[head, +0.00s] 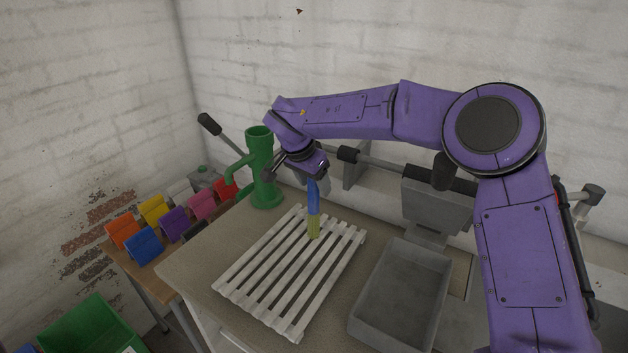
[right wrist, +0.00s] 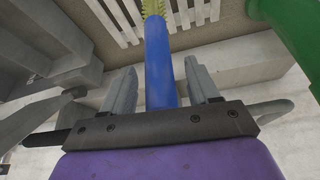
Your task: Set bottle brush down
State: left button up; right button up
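The bottle brush (head: 313,199) has a blue handle and yellow-green bristles. In the head view it stands about upright, bristles down, with its lower end at the pale slatted rack (head: 262,262); I cannot tell how firmly it rests there. My right gripper (head: 313,182) is at the top of the handle, pointing down. In the right wrist view the blue handle (right wrist: 160,62) runs between the two grey fingers, with a narrow gap visible on each side, so the gripper looks open around it. The handle's top end is hidden by the gripper. My left gripper is not in view.
A green press (head: 260,165) with a lever stands behind the rack's left side. A grey tray (head: 400,300) lies right of the rack, with a grey machine (head: 436,205) behind it. Colourful bins (head: 160,225) sit on a lower table at left.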

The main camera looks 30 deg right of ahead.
jog(key=shift+w+r, duration=0.1)
jog(key=shift+r, duration=0.05)
jog(key=v, duration=1.2)
